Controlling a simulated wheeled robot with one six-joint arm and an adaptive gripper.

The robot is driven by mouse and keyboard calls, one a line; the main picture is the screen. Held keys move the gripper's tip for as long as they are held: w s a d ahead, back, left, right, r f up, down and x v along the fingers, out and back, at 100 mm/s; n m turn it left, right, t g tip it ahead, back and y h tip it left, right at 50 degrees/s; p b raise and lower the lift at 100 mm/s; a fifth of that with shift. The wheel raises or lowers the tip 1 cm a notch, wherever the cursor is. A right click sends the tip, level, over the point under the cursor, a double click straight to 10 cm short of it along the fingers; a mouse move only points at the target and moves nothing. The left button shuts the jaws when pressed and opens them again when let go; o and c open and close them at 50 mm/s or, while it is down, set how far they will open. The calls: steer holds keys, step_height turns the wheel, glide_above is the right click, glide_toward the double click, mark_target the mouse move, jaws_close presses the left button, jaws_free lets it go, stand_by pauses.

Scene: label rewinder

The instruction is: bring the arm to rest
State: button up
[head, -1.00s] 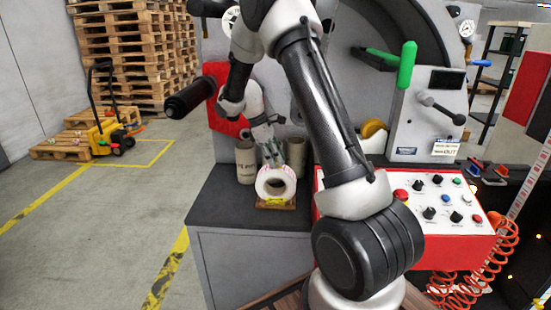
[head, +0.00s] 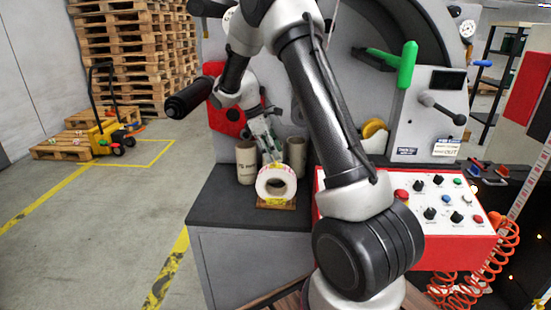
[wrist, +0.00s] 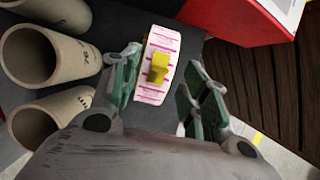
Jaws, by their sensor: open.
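My arm reaches over the dark worktop (head: 225,205) of the label rewinder. My gripper (head: 270,152) points down just behind and above a white label roll (head: 276,181) with pink marks. In the wrist view my gripper (wrist: 160,92) is open, with green-padded fingers spread apart. The label roll (wrist: 158,62) shows beyond the fingers with a yellow piece on it. From these views I cannot tell whether a finger touches the roll. The roll stands on a small brown-yellow base (head: 276,204).
Cardboard cores (head: 246,162) stand beside the roll, close to my gripper; several show in the wrist view (wrist: 48,55). A red control box (head: 450,245) with knobs is at the right. A green lever (head: 407,65) sticks out above. The worktop's left part is clear.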

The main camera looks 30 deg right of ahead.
steer(key=v, duration=0.9)
steer(key=s+a+f+m+y, duration=0.1)
steer(key=s+f+m, duration=0.2)
steer(key=s+m, duration=0.1)
steer(key=s+r+m+t+y, duration=0.1)
steer(key=s+r, duration=0.3)
steer(key=s, duration=0.6)
steer(key=s+a+r+m+t+y, duration=0.1)
steer(key=s+r+m+t, duration=0.2)
steer(key=s, duration=0.6)
steer(key=s+a+r+m+t, duration=0.1)
steer(key=s+r+m+t, duration=0.2)
steer(key=s, duration=0.7)
steer(key=shift+s+r+y, duration=0.35)
steer(key=shift+r+y, duration=0.05)
steer(key=shift+r, duration=0.55)
